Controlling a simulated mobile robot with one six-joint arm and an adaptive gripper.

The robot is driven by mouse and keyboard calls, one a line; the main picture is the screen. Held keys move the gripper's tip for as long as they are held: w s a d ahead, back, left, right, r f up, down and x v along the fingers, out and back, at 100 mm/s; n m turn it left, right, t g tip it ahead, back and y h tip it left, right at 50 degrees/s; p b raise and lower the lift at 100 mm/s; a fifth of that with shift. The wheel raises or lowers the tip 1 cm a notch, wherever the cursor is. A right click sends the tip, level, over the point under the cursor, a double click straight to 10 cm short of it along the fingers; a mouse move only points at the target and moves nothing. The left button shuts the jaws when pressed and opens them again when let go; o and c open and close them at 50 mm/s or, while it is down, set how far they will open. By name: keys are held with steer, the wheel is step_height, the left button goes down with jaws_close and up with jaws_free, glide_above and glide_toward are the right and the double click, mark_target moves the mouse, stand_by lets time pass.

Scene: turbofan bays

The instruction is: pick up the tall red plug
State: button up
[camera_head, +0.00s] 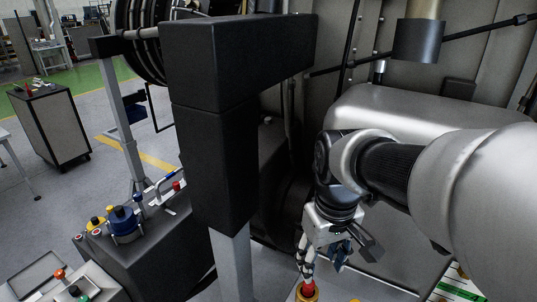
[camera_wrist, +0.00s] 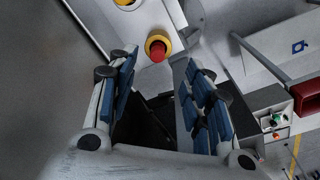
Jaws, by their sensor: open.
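A red plug (camera_wrist: 157,51) in a yellow ring stands on a light panel, just past my fingertips in the wrist view. In the head view a red piece (camera_head: 308,288) with yellow round it shows at the bottom edge, below my gripper; its lower part is cut off. My gripper (camera_wrist: 155,72) is open and empty, with its blue-padded fingers apart on either side of the line to the plug. In the head view my gripper (camera_head: 324,262) points down above the red piece. I cannot tell the exact gap between them.
A dark block holds a blue and yellow knob unit (camera_head: 125,222) and a small red knob (camera_head: 176,186) at left. A box with an orange-red knob (camera_head: 59,274) is at lower left. A tall dark post (camera_head: 217,150) stands beside my arm.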

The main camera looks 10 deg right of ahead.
step_height(320, 180, up, 4)
steer(key=w+p, duration=0.3)
glide_above(308, 290)
steer(key=w+d, duration=0.1)
steer(key=shift+n+g, duration=0.3)
steer(key=shift+g, duration=0.1)
step_height(308, 290, down, 12)
steer(key=shift+r, duration=0.1)
steer(key=f, duration=0.5)
steer(key=shift+w+a+f, duration=0.2)
steer(key=shift+a+f, duration=0.1)
steer(key=shift+s, duration=0.1)
steer(key=shift+c, duration=0.3)
steer(key=c, duration=0.9)
